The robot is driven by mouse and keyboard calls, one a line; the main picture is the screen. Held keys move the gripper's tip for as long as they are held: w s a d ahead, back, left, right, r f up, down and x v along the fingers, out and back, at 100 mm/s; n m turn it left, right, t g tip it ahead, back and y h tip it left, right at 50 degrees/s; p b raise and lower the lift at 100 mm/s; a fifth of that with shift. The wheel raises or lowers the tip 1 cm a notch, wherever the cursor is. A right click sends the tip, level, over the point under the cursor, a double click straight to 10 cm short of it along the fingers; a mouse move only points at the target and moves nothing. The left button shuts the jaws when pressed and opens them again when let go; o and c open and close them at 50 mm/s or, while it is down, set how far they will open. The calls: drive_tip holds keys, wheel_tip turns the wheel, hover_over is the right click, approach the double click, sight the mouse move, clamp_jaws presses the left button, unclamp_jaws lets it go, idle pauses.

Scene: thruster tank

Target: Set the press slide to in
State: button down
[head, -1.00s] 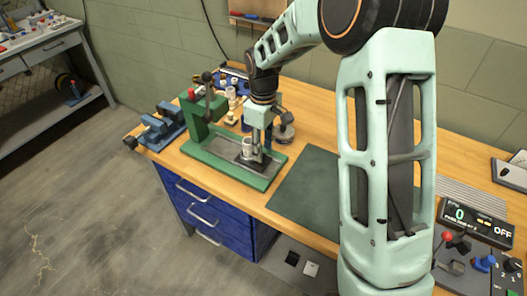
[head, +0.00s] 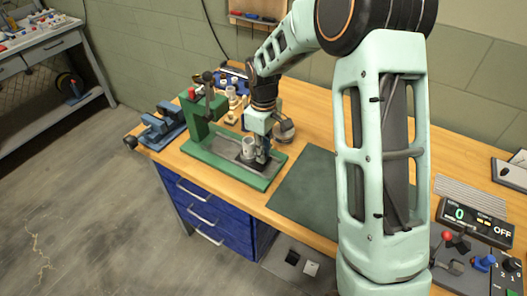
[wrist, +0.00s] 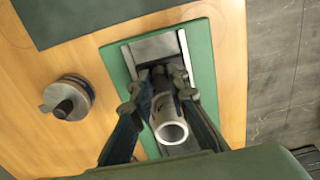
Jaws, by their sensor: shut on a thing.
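The green press (head: 205,128) stands on the wooden bench. Its slide lies in the press bed, with a pale hollow cylinder (head: 249,148) upright on it. The cylinder also shows in the wrist view (wrist: 171,128), its open end toward the camera. My gripper (head: 264,157) is down at the right end of the bed, beside the cylinder. In the wrist view my gripper (wrist: 167,73) has its fingertips closed at the slide's dark end, just beyond the cylinder. The part between them, seemingly the slide's grip, is mostly hidden by the fingers and cylinder.
A round metal piece (wrist: 68,98) stands on the bench beside the press. A blue vise (head: 160,125) is at the left. A dark green mat (head: 303,190) lies bare to the right. A control box (head: 478,222) is at the far right.

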sight(252, 147)
drive_tip(key=shift+w+a, duration=0.6)
drive_tip(key=shift+a, duration=0.3)
drive_tip(key=shift+w+a, duration=0.6)
drive_tip(key=shift+a, duration=0.3)
drive_tip(key=c, duration=1.8)
unclamp_jaws()
drive_tip(key=shift+c, duration=0.2)
drive_tip(key=shift+r, duration=0.1)
wheel_tip(252, 147, up, 12)
drive_tip(key=shift+c, duration=0.3)
